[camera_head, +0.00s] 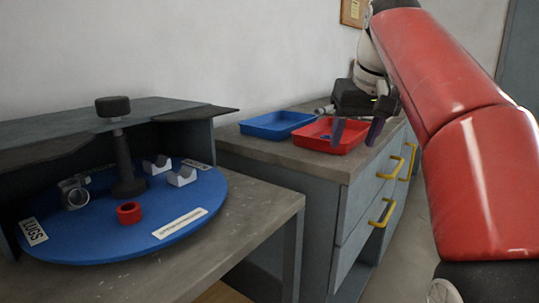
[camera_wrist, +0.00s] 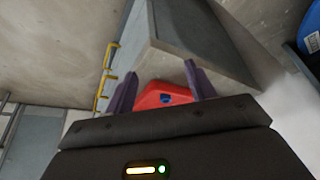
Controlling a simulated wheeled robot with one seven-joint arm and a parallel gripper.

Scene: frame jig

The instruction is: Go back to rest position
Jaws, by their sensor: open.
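My gripper (camera_head: 357,132) is open, with its two purple fingers pointing down in front of and above the red tray (camera_head: 318,147) on the cabinet top. My red arm comes in from the right side of the head view. In the wrist view my gripper (camera_wrist: 158,88) shows its two fingers spread apart, with nothing held between them. The red tray (camera_wrist: 150,99) shows beyond the fingers, with a small blue thing (camera_wrist: 166,99) in it.
A blue tray (camera_head: 268,132) stands left of the red one on the cabinet (camera_head: 300,158) with yellow handles. At left, a blue round turntable (camera_head: 205,197) carries grey blocks, a red ring (camera_head: 129,212), a metal clamp (camera_head: 74,194) and a dark central post (camera_head: 123,160).

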